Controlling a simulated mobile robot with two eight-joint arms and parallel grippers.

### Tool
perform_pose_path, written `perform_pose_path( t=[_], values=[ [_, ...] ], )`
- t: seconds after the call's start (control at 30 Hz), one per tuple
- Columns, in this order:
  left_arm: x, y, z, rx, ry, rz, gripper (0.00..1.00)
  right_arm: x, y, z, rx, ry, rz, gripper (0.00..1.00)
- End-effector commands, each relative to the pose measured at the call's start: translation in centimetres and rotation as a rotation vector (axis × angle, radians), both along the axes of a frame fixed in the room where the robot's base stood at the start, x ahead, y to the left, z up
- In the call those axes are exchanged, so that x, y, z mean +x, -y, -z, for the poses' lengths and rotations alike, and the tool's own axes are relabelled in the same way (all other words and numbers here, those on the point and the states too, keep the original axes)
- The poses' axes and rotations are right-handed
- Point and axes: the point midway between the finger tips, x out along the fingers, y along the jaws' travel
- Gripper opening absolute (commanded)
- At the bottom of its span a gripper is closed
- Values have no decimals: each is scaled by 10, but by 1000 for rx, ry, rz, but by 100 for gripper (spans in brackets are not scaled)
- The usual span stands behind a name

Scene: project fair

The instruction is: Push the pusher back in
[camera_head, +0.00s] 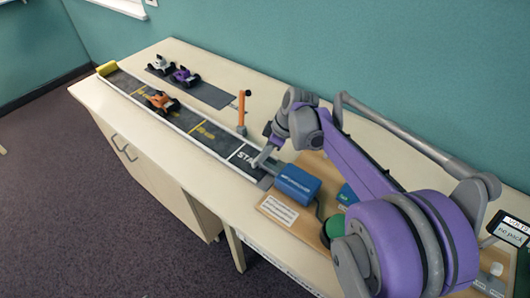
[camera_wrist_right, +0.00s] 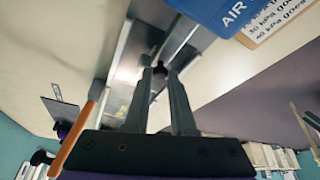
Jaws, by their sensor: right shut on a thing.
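My right gripper (camera_head: 260,161) reaches down at the START end of the track (camera_head: 195,128), just beyond the blue box (camera_head: 297,181). In the right wrist view its two fingers (camera_wrist_right: 159,76) are closed on a small dark piece, which I take to be the pusher (camera_wrist_right: 160,71). The blue box, marked AIR, shows close by in that view (camera_wrist_right: 222,10). In the head view the gripper hides the pusher, and I cannot tell how far out it stands. My left gripper is not in view.
An orange toy car (camera_head: 162,101) stands on the track. A purple car (camera_head: 185,76) and a white car (camera_head: 161,64) stand on a dark mat behind it. An orange post (camera_head: 241,110) rises near the gripper. A green bulb (camera_head: 335,226) lies right of the blue box.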

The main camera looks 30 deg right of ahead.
Motion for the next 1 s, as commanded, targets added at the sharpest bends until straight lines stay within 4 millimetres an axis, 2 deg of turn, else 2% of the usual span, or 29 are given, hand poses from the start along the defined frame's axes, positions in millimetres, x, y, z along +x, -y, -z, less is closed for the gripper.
perform_pose_path(
  t=[0.23,0.5,0.77,0.8,0.97,1.0],
  values=[
    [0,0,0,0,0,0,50,-5,3,0,0,0,1,0],
    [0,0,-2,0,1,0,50,-43,19,-1,0,0,4,0],
    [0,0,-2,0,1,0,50,-46,19,0,-1,-2,0,0],
    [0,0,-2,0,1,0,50,-46,19,0,-1,-3,0,25],
    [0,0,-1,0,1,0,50,-46,19,0,-1,-2,0,53],
    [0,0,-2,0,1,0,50,-46,19,0,0,-1,0,53]
  ],
)
